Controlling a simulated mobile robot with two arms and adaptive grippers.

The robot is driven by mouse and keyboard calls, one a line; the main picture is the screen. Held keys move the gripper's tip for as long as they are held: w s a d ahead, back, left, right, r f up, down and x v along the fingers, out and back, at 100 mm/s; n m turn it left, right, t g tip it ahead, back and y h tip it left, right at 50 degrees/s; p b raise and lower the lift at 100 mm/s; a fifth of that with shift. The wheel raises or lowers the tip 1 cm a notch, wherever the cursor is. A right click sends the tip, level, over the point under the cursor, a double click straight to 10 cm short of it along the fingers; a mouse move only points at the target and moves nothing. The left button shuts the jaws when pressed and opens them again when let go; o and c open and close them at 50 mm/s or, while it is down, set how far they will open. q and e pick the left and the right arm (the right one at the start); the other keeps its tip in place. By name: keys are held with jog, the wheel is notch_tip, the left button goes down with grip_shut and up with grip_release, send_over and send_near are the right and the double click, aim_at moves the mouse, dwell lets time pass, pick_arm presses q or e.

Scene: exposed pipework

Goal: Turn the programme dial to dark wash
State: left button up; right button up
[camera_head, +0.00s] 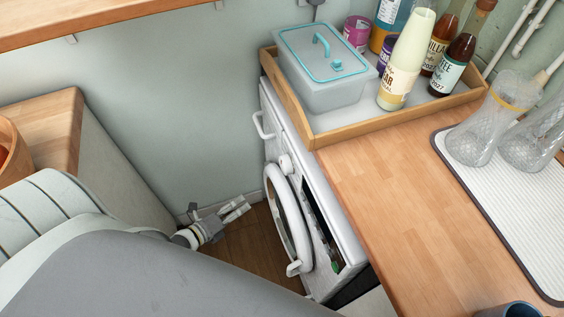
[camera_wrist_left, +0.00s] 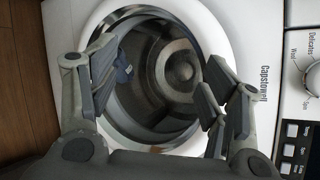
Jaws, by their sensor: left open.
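The white programme dial (camera_wrist_left: 314,78) is on the washing machine's control panel, cut by the right edge of the left wrist view. Small words circle it, including "Delicates"; its pointer setting is too unclear to read. In the head view a small white knob (camera_head: 286,163), seemingly the same dial, stands above the round door (camera_head: 289,222). My left gripper (camera_head: 240,208) is open and empty, left of the machine. In the left wrist view, its spread fingers (camera_wrist_left: 157,84) are in front of the door, apart from the dial. My right gripper is not in view.
A white handle (camera_head: 262,125) juts from the front further back. The wooden worktop (camera_head: 385,190) overhangs the machine and holds a tray (camera_head: 360,131) of bottles. A wooden-topped cabinet (camera_head: 65,120) stands left, with floor between.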

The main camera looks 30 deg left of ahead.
pick_arm(q)
notch_tip(320, 180, up, 10)
jog(key=w+f+m+t+h, duration=0.1)
jog(key=w+m+t+h, duration=0.2)
jog(key=m, duration=0.5)
jog(key=m+g+h+p, duration=0.1)
jog(key=m+g+h, duration=0.35)
jog(key=m, duration=0.85)
send_near(282, 166)
jog(key=shift+t+h, duration=0.75)
jog(key=shift+t, duration=0.1)
jog(key=x, duration=0.3)
jog(key=f+p+x, duration=0.1)
jog(key=x, duration=0.1)
jog(key=p+x, duration=0.1)
jog(key=x, duration=0.2)
jog(key=shift+w+d+f, duration=0.2)
jog(key=shift+w+f, duration=0.1)
jog(key=shift+f, duration=0.1)
jog(key=shift+w+d+f, duration=0.1)
jog(key=shift+w+d, duration=0.15)
jog(key=shift+c, duration=0.3)
jog(key=c, duration=1)
